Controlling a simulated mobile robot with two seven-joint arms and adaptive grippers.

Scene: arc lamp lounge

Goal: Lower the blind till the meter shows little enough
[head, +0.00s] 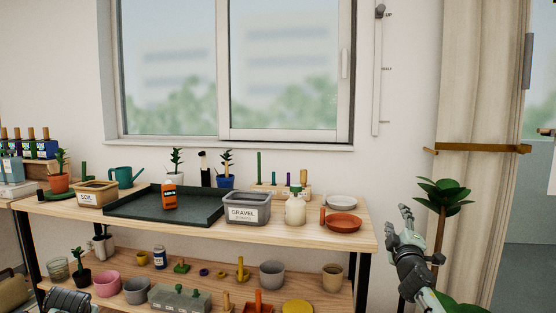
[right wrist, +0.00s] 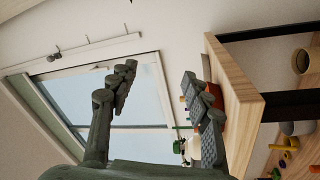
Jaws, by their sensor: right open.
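The window (head: 230,70) is uncovered in the part I see; no lowered blind shows. Right of it a pale vertical track (head: 377,75) carries a dark knob (head: 380,12) at its top, beside an upper mark. The track (right wrist: 95,45) and knob (right wrist: 57,49) also show in the right wrist view. A small orange device (head: 169,195), possibly the meter, stands on the dark tray; its reading is too small to read. My right gripper (head: 413,228) is open and empty, right of the bench and well below the knob. A dark part of my left gripper (head: 68,301) shows at bottom left.
The wooden bench (head: 290,234) holds a dark tray (head: 120,209), a soil box (head: 96,193), a gravel bin (head: 247,208), a cream bottle (head: 295,208) and potted plants. A leafy plant (head: 442,196) and tied curtain (head: 475,90) stand by my right gripper. The wall below the track is clear.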

